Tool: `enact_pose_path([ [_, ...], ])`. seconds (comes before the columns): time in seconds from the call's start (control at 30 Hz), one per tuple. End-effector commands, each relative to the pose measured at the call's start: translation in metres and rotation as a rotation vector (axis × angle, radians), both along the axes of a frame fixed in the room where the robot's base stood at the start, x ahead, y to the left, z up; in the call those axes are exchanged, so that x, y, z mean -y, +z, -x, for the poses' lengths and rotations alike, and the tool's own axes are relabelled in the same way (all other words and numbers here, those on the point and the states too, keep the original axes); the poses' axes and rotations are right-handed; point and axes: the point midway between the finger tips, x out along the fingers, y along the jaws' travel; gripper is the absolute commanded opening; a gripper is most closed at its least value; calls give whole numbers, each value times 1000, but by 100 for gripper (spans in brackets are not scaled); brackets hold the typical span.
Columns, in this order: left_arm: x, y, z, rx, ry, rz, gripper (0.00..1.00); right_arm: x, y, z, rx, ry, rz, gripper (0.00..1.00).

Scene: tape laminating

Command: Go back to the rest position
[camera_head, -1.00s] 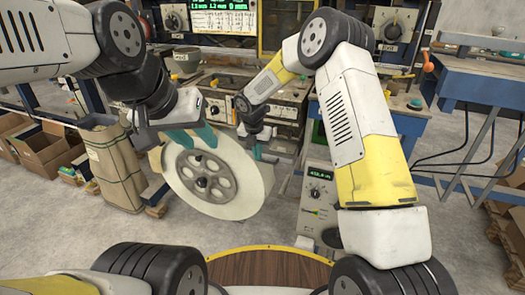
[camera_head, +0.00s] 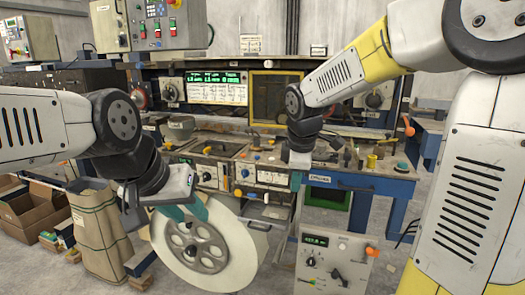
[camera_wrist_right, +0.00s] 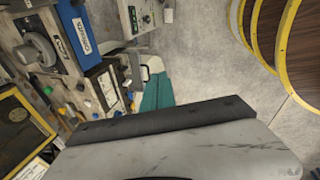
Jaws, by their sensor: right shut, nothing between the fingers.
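A large white roll (camera_head: 240,250) with a grey spoked hub (camera_head: 196,246) stands at lower centre-left in the head view. My left gripper (camera_head: 187,210) is at the roll's upper edge, its teal fingers overlapping the rim; whether they grip it cannot be made out. My right gripper (camera_head: 296,181) is shut and empty, pointing down to the right of the roll and apart from it, in front of the workbench. Its teal fingers (camera_wrist_right: 156,93) also show in the right wrist view, with nothing between them. What supports the roll is not visible.
A workbench (camera_head: 365,182) with control panels runs behind both arms. A meter box (camera_head: 335,262) stands at lower right of the roll. A fabric sack (camera_head: 98,225) and cardboard boxes (camera_head: 35,212) stand at left. The wrist view shows bare floor (camera_wrist_right: 215,60).

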Motion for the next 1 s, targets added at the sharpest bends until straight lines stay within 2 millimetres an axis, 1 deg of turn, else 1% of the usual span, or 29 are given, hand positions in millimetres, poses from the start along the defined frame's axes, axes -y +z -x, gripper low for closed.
enact_pose_path([
  [0.03, 0, 0, 0, 0, 0, 0, 36, 12, 13, 20, 21, -120, -56, 0],
  [0.1, 0, 0, 0, 0, 0, 0, 36, 24, 24, 47, 36, -294, -145, 0],
  [0.17, 0, 0, 0, 0, 0, 0, 36, 33, 31, 70, 48, -439, -222, 0],
  [0.2, 0, 0, 0, 0, 0, 0, 36, 38, 35, 85, 53, -535, -279, 0],
  [0.3, 0, 0, 0, 0, 0, 0, 36, 48, 40, 121, 62, -764, -419, 0],
  [0.4, 0, 0, 0, 0, 0, 0, 36, 53, 40, 150, 59, -956, -550, 0],
  [0.5, 0, 0, 0, 0, 0, 0, 36, 55, 38, 171, 50, -1097, -652, 0],
  [0.6, 0, 0, 0, 0, 0, 0, 36, 55, 36, 183, 40, -1183, -716, 0],
  [0.7, 0, 0, 0, 0, 0, 0, 36, 55, 35, 188, 35, -1221, -743, 0],
  [1.0, 0, 0, 0, 0, 0, 0, 36, 55, 35, 188, 34, -1226, -747, 0],
])
